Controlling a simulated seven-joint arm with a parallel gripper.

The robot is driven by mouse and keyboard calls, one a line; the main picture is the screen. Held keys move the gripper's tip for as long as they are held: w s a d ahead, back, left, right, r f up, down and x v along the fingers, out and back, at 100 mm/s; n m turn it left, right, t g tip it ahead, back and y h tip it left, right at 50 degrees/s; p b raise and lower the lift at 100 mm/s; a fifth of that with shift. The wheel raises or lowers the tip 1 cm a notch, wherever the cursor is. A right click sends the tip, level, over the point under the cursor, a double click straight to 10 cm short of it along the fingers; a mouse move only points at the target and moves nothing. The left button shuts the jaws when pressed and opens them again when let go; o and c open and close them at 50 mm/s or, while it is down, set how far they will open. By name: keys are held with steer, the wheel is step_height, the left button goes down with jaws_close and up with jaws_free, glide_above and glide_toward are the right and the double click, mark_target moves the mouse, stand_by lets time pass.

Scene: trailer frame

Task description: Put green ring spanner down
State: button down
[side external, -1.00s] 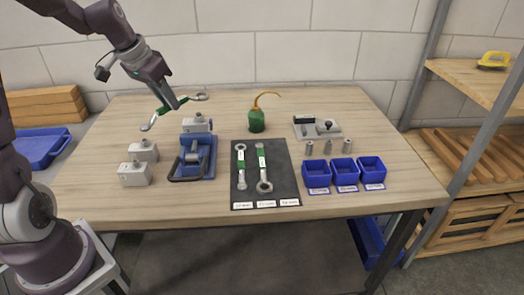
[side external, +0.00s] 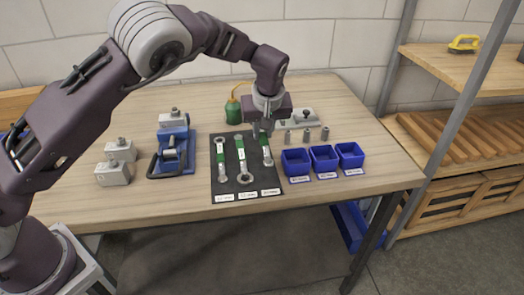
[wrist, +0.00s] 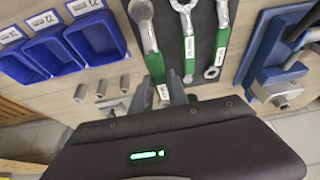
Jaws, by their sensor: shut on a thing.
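A green-handled ring spanner (side external: 267,155) lies lengthwise along the right side of the dark mat (side external: 233,190), on it or just above it; I cannot tell whether it touches. My gripper (side external: 263,132) points down over its far end and is shut on it. The held spanner's far end is hidden.
Blue bins (side external: 296,162) stand right of the mat, with several small metal sockets (side external: 306,136) behind them. A blue vise (side external: 174,150) and grey blocks (side external: 113,172) are on the left. A green oil can (side external: 233,110) stands behind the mat.

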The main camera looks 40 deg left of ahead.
step_height(320, 180, down, 6)
steer(key=shift+r, duration=0.15)
steer(key=c, duration=1.3)
jaws_free()
steer(key=v, duration=1.1)
steer(key=shift+s+d+r, duration=0.1)
steer(key=shift+s+r, duration=0.1)
steer(key=shift+r, duration=0.35)
